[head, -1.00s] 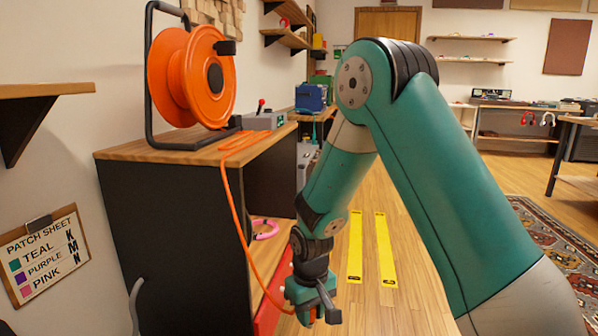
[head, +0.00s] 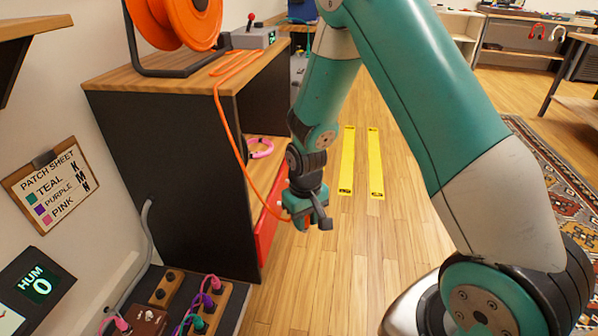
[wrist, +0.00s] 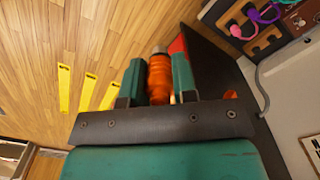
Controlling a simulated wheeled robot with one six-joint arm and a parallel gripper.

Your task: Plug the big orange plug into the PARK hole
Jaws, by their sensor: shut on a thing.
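My gripper (head: 309,213) is shut on the big orange plug (wrist: 159,78), which sits between its two fingers in the wrist view, with a grey metal tip pointing away from me. In the head view the fingers mostly hide the plug. An orange cable (head: 228,128) runs from it up to the cabinet top. The gripper hangs in free air to the right of the black cabinet. At lower left in the head view is a wooden socket block (head: 165,289) with dark holes. I see no readable PARK label.
The orange cable reel (head: 180,20) stands on the cabinet (head: 165,160). A second wooden block (head: 209,300) holds pink, purple and teal plugs on a dark surface, near a HUM display (head: 38,286) reading 0. Open floor with yellow strips (head: 347,160) lies right of the cabinet.

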